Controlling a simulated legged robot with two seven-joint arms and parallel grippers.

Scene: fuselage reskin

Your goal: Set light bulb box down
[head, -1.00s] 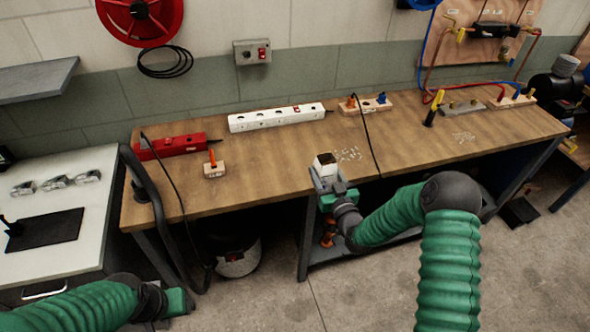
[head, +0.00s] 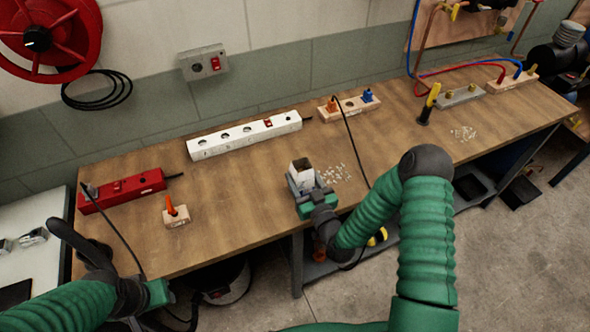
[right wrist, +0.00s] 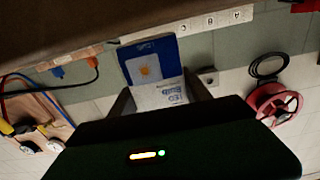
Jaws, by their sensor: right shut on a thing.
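The light bulb box (head: 301,169) is small, with a pale side and a dark top in the head view. In the right wrist view the box (right wrist: 148,62) shows a blue and white face with a yellow bulb picture. My right gripper (head: 303,182) is shut on it, with a finger on either side. The box is over the front part of the wooden workbench (head: 245,205); I cannot tell whether it touches the top. My left gripper (head: 165,295) is low at the bench's front left; its fingers are too unclear to read.
White bits (head: 337,173) lie just right of the box. A white power strip (head: 245,136), red power strip (head: 122,190) and wooden block with an orange plug (head: 176,215) stand to the left. A socket block (head: 350,105) with a black cable is behind. Bare bench top lies left of the box.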

